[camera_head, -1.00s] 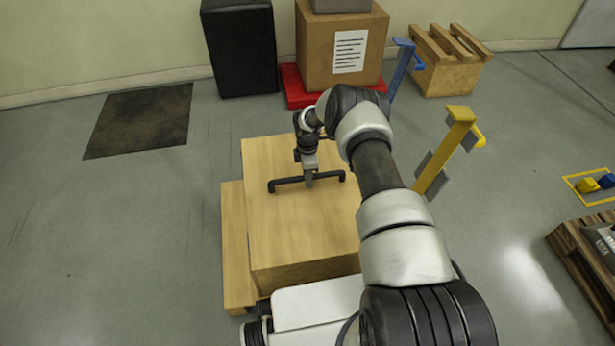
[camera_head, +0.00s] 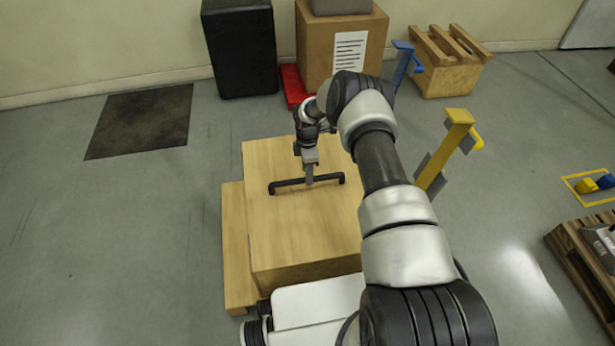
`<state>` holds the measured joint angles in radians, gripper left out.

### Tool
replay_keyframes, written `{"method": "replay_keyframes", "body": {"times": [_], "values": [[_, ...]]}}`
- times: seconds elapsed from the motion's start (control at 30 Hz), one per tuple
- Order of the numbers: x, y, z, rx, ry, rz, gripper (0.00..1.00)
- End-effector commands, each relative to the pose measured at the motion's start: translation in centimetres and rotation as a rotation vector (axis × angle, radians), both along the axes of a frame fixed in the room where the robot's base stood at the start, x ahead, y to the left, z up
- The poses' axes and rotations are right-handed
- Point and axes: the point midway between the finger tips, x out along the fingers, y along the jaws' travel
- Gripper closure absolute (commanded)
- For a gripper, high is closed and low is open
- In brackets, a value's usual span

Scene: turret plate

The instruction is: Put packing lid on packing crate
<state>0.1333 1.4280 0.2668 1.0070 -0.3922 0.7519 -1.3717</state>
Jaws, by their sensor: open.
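A light wooden panel (camera_head: 300,235), which looks like the packing lid, lies level in front of me with a long black bar handle (camera_head: 285,184) across its far part. Below its left side a lower wooden part (camera_head: 235,250) sticks out; it may be the packing crate or a stand, and the panel hides most of it. I cannot tell how the two meet. My gripper (camera_head: 309,179) is open and points down at the middle of the handle. A finger overlaps the bar in this view; contact is unclear.
A yellow post (camera_head: 446,145) stands right of the panel, close to my arm, and a blue post (camera_head: 402,62) farther back. A cardboard box (camera_head: 315,50), a black cabinet (camera_head: 240,50) and a slatted wooden crate (camera_head: 450,75) stand behind.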

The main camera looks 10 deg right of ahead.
Motion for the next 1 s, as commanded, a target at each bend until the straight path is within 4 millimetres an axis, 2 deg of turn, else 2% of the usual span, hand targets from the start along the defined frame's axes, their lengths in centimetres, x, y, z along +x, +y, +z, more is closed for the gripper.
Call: {"method": "replay_keyframes", "body": {"times": [0.03, 0.1, 0.4, 0.6, 0.9, 0.97, 1.0], "values": [[0.1, 0.0, 1.9, 0.000, -0.003, 0.000, 0.60], [0.1, 0.0, 3.7, 0.000, -0.003, 0.000, 0.60], [0.2, 0.0, 10.5, 0.000, -0.004, 0.000, 0.60], [0.2, 0.0, 12.9, 0.000, -0.005, -0.001, 0.60], [0.1, 0.0, 13.7, 0.000, -0.005, -0.003, 0.60], [0.3, 0.0, 14.7, -0.003, -0.012, -0.015, 0.60], [0.3, 0.1, 15.8, -0.006, -0.019, -0.028, 0.60]]}}
